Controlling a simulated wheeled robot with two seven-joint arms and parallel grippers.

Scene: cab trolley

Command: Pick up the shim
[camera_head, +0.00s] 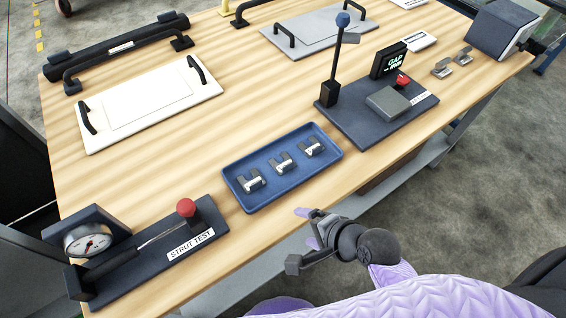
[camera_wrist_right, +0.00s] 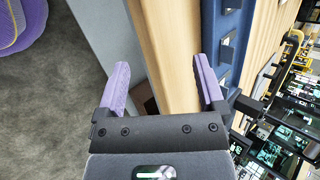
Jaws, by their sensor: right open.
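A blue tray (camera_head: 237,195) lies near the table's front edge and holds three small slotted metal pieces, left (camera_head: 250,181), middle (camera_head: 283,163) and right (camera_head: 312,146). They look like shims; I cannot tell which one is meant. My right gripper (camera_head: 307,228) is open and empty, just off the front edge, below the tray in the head view. In the right wrist view the open fingers (camera_wrist_right: 161,63) show with the table edge between them. The blue tray (camera_wrist_right: 238,28) is beyond the right finger there, with a grey piece (camera_wrist_right: 227,47) in it. My left gripper is not in view.
A strut test stand (camera_head: 165,245) with dial and red knob is at left front. A gap gauge stand (camera_head: 365,130) with an upright blue-knobbed lever is right of the tray. Two more small metal pieces (camera_head: 441,68) (camera_head: 463,56) lie at right. The wood between is clear.

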